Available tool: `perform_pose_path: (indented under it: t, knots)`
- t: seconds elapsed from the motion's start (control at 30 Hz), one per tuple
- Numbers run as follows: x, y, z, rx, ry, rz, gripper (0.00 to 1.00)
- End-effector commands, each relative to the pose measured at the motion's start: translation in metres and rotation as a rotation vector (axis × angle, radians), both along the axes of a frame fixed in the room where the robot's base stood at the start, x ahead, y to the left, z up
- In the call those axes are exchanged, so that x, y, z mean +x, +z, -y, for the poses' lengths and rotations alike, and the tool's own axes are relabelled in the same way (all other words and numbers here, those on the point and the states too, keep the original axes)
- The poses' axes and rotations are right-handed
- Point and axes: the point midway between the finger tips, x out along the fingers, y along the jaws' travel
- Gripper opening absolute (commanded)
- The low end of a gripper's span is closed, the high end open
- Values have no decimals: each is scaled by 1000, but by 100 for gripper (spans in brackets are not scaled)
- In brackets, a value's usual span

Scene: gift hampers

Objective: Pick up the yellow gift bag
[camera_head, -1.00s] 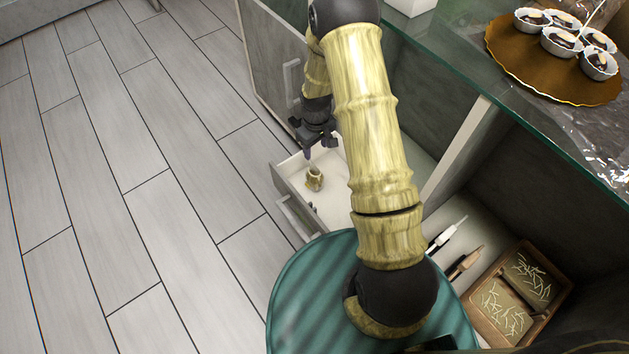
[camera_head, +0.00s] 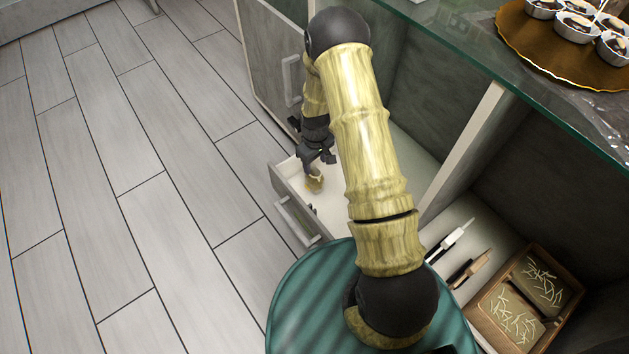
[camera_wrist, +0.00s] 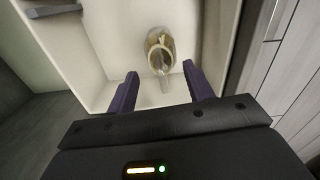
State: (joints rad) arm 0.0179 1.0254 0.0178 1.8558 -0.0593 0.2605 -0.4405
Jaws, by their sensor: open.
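A small yellowish bag-like item (camera_head: 315,183), which looks like the yellow gift bag, stands in the open white drawer (camera_head: 328,211). In the wrist view the bag (camera_wrist: 159,52) shows from above with a pale handle or strip toward me, and it lies just beyond the gap between my fingertips. My gripper (camera_wrist: 158,78) is open, with its two dark purple fingers apart and nothing between them. In the head view my gripper (camera_head: 318,162) is right above the bag and partly hides it. I cannot tell whether the fingers touch it.
A grey cabinet door (camera_head: 270,60) stands open behind. A wooden box (camera_head: 520,305) and pen-like items (camera_head: 458,240) lie on the right shelf. A gold tray (camera_head: 560,50) with cups sits on the glass top. The floor at left is clear.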

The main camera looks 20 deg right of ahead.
Motion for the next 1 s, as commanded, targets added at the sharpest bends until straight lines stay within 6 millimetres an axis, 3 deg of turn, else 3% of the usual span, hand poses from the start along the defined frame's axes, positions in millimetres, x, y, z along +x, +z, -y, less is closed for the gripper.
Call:
perform_pose_path:
  t: [0.03,0.3,0.87,1.0]
  knots:
    - [0,-12,-1,0,0,-1,52]
    - [2,-41,-2,0,0,0,52]
    - [2,-40,-2,0,0,0,52]
    - [2,-40,-2,0,0,0,28]
